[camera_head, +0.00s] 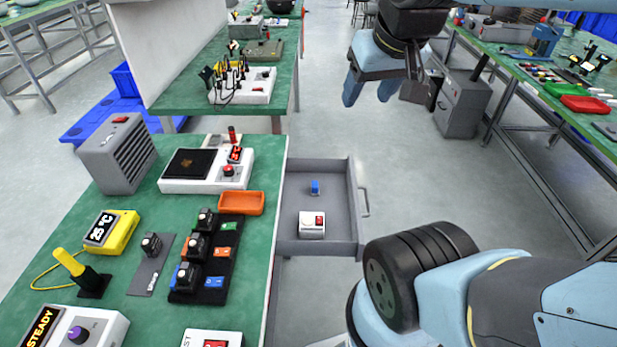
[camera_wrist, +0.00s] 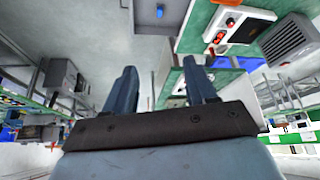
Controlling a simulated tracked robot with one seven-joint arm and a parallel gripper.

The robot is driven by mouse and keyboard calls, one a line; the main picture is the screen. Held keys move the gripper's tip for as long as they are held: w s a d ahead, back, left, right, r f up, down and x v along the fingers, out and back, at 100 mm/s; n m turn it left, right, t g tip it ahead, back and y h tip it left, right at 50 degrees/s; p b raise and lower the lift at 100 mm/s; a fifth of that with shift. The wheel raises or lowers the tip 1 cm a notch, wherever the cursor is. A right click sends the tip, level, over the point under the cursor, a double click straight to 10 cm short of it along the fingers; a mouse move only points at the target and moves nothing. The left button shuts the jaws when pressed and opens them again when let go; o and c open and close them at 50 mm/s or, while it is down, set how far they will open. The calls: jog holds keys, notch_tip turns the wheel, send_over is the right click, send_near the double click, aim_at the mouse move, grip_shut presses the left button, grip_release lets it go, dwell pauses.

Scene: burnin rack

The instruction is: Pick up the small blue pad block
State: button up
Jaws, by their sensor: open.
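The small blue pad block (camera_head: 315,187) lies in the open grey drawer (camera_head: 290,172), toward the drawer's far part. It also shows in the wrist view (camera_wrist: 159,12) near the top edge. My gripper (camera_head: 369,92) hangs in the air beyond and to the right of the drawer, well apart from the block. Its two fingers are spread, and nothing is between them.
A white box with a red switch (camera_head: 312,225) sits in the same drawer, nearer than the block. The green bench (camera_head: 255,250) left of the drawer carries an orange tray (camera_head: 241,203), a black slotted holder (camera_head: 205,285) and several devices. Open floor lies right of the drawer.

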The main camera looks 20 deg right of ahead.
jog(key=m+g, duration=0.4)
jog(key=g, duration=0.2)
send_over(315, 183)
notch_tip(315, 183, down, 33)
jog(key=f, duration=0.9)
jog(key=shift+w+d+f, duration=0.1)
jog(key=shift+w, duration=0.1)
jog(key=shift+s+f, duration=0.15)
jog(key=shift+f, duration=1.25)
jog(key=shift+s+f, duration=0.15)
jog(key=shift+f, duration=1.25)
jog(key=shift+c, duration=0.3)
